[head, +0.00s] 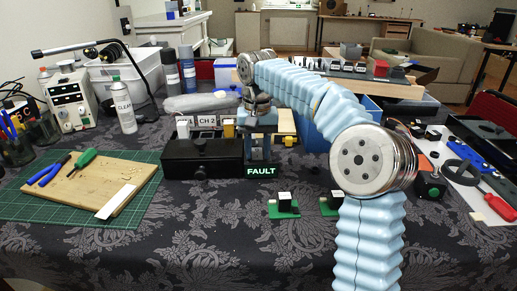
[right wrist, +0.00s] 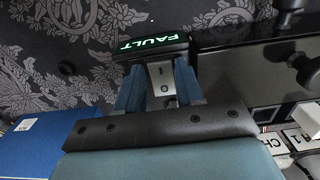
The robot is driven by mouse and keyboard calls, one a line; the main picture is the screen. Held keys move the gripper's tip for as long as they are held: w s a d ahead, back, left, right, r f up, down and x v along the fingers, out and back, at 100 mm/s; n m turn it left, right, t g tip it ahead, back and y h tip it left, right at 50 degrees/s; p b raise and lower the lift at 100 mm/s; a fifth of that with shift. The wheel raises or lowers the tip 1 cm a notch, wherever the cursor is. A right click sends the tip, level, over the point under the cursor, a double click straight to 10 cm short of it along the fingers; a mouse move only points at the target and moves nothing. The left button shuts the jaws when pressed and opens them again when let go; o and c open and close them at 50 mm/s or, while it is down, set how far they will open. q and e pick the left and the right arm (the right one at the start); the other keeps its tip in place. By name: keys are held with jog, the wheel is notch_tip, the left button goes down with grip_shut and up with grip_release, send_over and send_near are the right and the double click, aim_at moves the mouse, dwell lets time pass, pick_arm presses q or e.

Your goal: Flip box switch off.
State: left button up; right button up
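The switch unit has a lit green FAULT sign (head: 262,170) at its front, beside a black box (head: 203,158) with CH labels. In the right wrist view the FAULT sign (right wrist: 152,44) is upside down. Behind it is a grey switch plate (right wrist: 160,76) with a small round mark; the switch's position is not clear. My right gripper (head: 261,148) reaches down over the unit from behind the sign. In the right wrist view its blue fingers (right wrist: 158,90) stand apart, one on each side of the grey plate; contact cannot be told. My left gripper is not in view.
Two small green-based switches (head: 284,206) stand in front on the dark patterned cloth. A wooden board (head: 90,185) with pliers and a green screwdriver lies on a green mat at left. A spray can (head: 124,108) and tools surround the area. The front cloth is mostly clear.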

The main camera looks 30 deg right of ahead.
grip_shut()
jog(key=shift+w+d+r+g+y, duration=0.15)
jog(key=shift+w+g+y, duration=0.3)
jog(key=shift+g, duration=0.45)
jog(key=shift+g+y, duration=0.25)
jog(key=shift+g, duration=0.15)
jog(key=shift+r, duration=0.1)
jog(key=shift+o, duration=0.7)
grip_release()
jog(key=shift+s, duration=0.1)
